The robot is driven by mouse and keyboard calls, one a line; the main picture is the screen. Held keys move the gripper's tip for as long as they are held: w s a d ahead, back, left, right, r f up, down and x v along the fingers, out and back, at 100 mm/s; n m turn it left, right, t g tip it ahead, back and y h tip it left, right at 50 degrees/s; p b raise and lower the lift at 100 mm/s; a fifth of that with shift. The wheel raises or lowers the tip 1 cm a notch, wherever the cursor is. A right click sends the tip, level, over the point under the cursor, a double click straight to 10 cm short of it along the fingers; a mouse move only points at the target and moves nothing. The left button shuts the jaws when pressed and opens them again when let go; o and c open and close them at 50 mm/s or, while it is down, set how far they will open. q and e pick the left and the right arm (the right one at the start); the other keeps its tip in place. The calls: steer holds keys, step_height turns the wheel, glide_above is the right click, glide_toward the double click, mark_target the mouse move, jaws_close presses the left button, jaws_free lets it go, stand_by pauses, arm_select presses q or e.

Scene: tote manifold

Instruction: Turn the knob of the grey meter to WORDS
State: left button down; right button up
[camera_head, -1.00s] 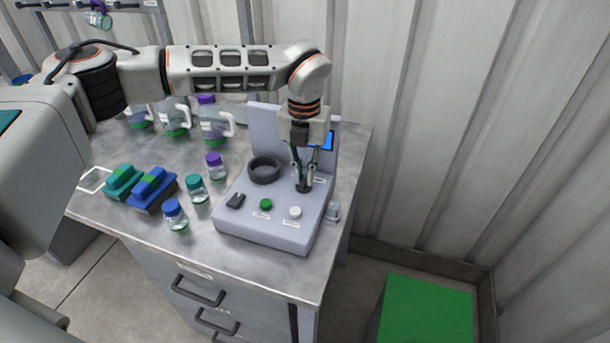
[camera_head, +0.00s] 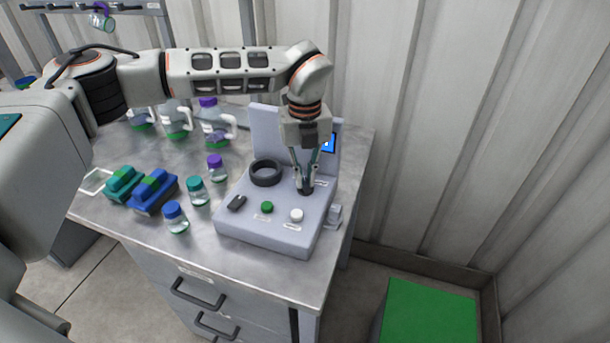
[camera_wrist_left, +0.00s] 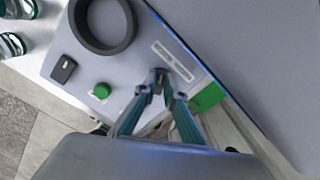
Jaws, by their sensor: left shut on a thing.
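The grey meter (camera_head: 262,228) stands on the metal bench, with a dark ring, a black switch, a green button and a white button on its sloped top. Its blue screen (camera_head: 328,143) is on the upright back panel, partly hidden by my wrist. My left gripper (camera_head: 305,186) points down at the meter's right side, its fingers shut on the small dark knob (camera_head: 306,191). The knob is mostly hidden by the fingers, so its setting cannot be read. In the left wrist view the fingertips (camera_wrist_left: 162,80) are close together beside a white label. My right gripper is not in view.
Small capped bottles (camera_head: 195,190) and blue and teal blocks (camera_head: 153,192) stand left of the meter. Larger jugs (camera_head: 214,125) stand behind. A corrugated wall (camera_head: 450,130) is at the right. A green-topped box (camera_head: 428,312) is on the floor.

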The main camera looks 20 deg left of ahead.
mark_target(305, 180)
arm_select(q)
steer(key=shift+w+r, duration=0.15)
steer(key=c, duration=2.1)
jaws_free()
steer(key=shift+c, duration=0.2)
step_height(305, 180, up, 12)
